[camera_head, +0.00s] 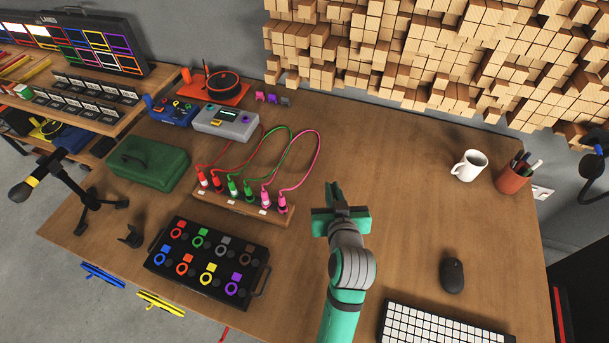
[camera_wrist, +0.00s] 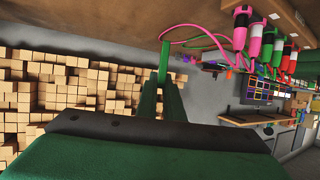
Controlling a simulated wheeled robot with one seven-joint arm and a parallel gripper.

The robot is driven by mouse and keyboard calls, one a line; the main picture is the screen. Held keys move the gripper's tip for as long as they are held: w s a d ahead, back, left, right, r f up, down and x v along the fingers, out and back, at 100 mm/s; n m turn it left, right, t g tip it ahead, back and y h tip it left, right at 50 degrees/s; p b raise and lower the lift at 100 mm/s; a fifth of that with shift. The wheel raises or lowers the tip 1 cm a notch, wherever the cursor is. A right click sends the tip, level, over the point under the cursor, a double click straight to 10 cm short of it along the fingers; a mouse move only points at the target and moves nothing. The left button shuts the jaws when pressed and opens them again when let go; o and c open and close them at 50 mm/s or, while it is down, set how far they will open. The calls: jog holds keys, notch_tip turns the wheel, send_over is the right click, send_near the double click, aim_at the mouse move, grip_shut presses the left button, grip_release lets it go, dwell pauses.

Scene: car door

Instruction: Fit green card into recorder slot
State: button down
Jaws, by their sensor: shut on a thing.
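My gripper (camera_head: 333,192) is over the middle of the desk, right of the cable board. In the wrist view its two dark green fingers (camera_wrist: 162,88) are shut on a thin bright green card (camera_wrist: 164,62), which sticks out past the tips. The card cannot be told apart from the green gripper in the head view. A grey box (camera_head: 226,121) with a small display, which looks like the recorder, lies at the back left of the desk, well apart from my gripper. Its slot is too small to make out.
The board with red, green and pink cables (camera_head: 240,198) lies between my gripper and the grey box; its cables arch upward. Small pink, purple and grey pieces (camera_head: 272,98) lie behind. A blue device (camera_head: 172,110) and green case (camera_head: 148,163) stand left. The desk behind my gripper is clear.

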jog(key=w+a+f, duration=0.6)
jog(key=w, duration=0.1)
jog(key=w+a+f, duration=0.2)
jog(key=w+f, duration=0.1)
jog(key=shift+w+a+f, duration=0.2)
jog(key=shift+a+f, duration=0.2)
notch_tip(320, 180, down, 2)
jog(key=shift+f, duration=0.15)
jog(key=shift+s+f, duration=0.1)
jog(key=shift+f, duration=0.25)
jog(key=shift+f, duration=0.1)
jog(key=c, duration=1.9)
grip_release()
